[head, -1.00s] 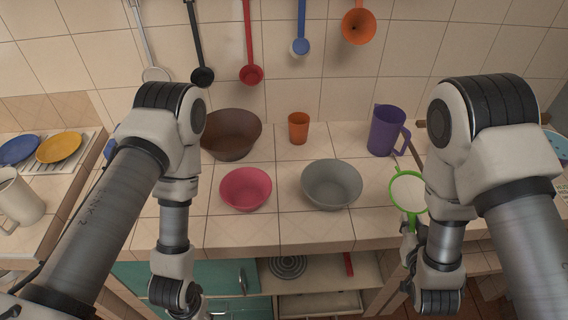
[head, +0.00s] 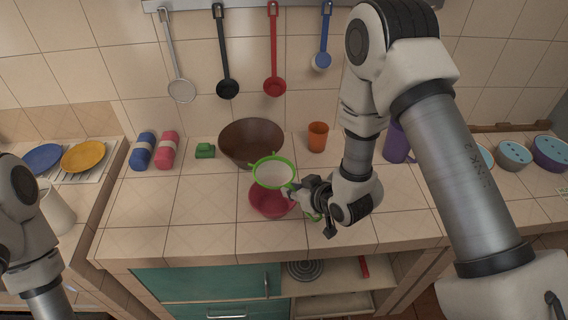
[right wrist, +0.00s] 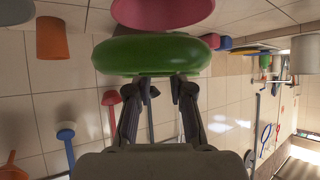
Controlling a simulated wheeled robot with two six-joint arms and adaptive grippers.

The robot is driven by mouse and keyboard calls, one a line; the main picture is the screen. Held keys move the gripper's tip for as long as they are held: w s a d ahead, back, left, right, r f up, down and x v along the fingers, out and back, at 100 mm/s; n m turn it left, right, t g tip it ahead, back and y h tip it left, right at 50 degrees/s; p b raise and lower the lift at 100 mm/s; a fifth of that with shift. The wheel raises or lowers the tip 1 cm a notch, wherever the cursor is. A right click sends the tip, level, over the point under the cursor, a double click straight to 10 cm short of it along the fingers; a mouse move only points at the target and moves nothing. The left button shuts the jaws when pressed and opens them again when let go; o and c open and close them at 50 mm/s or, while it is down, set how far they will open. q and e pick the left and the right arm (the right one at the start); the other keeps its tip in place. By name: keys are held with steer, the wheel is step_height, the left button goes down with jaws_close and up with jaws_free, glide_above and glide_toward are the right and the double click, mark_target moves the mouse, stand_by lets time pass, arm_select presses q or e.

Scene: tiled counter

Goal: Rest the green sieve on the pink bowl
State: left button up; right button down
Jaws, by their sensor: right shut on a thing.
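The green sieve (head: 289,162), with a pale mesh, is held by its handle side in my right gripper (head: 290,191), whose fingers are shut on it. The sieve is over the far part of the pink bowl (head: 268,208) on the counter and hides some of it. In the right wrist view, which looks upside down, the green rim (right wrist: 150,55) is just in front of the fingers (right wrist: 160,86), with the pink bowl (right wrist: 162,12) beyond it. I cannot tell whether sieve and bowl touch. My left gripper is out of view; only part of its arm shows at the left.
A brown bowl (head: 250,138) stands right behind the pink bowl. An orange cup (head: 317,137) and purple jug (head: 396,143) stand farther right. Utensils hang on the wall. The counter left of the pink bowl (head: 190,205) is clear.

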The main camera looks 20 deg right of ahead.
steer(key=shift+d+r+n+y, duration=0.2)
steer(key=shift+d+r+n, duration=0.1)
steer(key=shift+r, duration=0.15)
steer(key=shift+d+r+n+y, duration=0.2)
steer(key=shift+r+n, duration=0.1)
steer(key=shift+r, duration=0.15)
steer(key=shift+s+g, duration=0.1)
steer(key=shift+g, duration=0.3)
steer(key=shift+a+f+n+b, duration=0.3)
steer(key=shift+f, duration=0.2)
arm_select(q)
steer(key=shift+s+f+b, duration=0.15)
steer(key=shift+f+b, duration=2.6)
steer(key=shift+b, duration=0.4)
arm_select(e)
steer(key=shift+f, duration=4.1)
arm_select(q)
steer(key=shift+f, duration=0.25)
arm_select(e)
steer(key=shift+f, duration=0.3)
steer(key=c, duration=1)
jaws_free()
steer(key=shift+o, duration=0.2)
